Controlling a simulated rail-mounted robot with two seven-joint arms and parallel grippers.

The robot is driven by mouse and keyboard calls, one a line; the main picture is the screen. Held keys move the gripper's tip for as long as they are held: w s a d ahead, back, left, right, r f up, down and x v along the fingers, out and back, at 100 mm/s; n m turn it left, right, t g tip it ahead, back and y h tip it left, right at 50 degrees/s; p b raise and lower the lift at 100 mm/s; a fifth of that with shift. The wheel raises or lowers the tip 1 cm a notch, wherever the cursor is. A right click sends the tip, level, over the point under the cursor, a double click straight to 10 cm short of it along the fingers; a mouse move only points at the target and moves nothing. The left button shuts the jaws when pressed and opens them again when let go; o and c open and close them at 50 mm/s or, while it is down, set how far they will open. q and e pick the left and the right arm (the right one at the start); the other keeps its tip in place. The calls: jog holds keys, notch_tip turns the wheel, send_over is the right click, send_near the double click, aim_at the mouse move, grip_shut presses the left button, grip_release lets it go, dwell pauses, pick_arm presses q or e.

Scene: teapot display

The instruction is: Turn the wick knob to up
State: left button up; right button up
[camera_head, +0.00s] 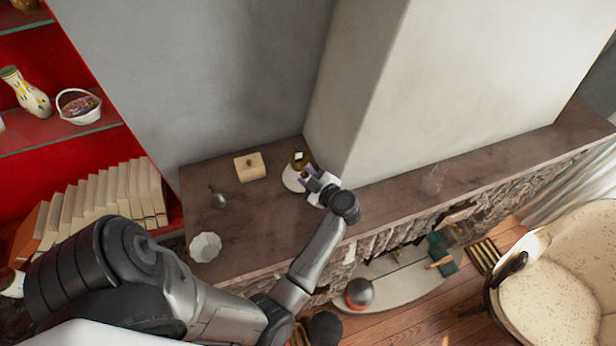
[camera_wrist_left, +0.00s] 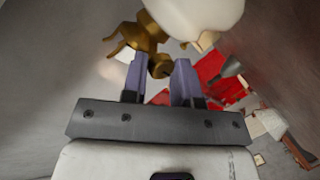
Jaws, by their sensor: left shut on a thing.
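The lamp shows in the head view as a white body (camera_head: 291,181) with a brass part (camera_head: 299,159), on the brown mantel (camera_head: 240,222) beside the pale chimney wall. In the left wrist view its white body (camera_wrist_left: 197,14) and brass burner (camera_wrist_left: 140,35) fill the top. The brass wick knob (camera_wrist_left: 160,66) sits between the fingertips of my left gripper (camera_wrist_left: 160,70). My left gripper is shut on the knob; in the head view this gripper (camera_head: 312,181) is at the lamp's right side and hides the knob. My right gripper is not in view.
A cream box (camera_head: 250,167), a small dark grey item (camera_head: 217,198) and a white faceted object (camera_head: 205,246) stand on the mantel left of the lamp. A clear glass item (camera_head: 433,180) stands far right. Red shelves with books (camera_head: 110,192) are at left.

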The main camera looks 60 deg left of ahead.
pick_arm(q)
jog(key=o, duration=0.9)
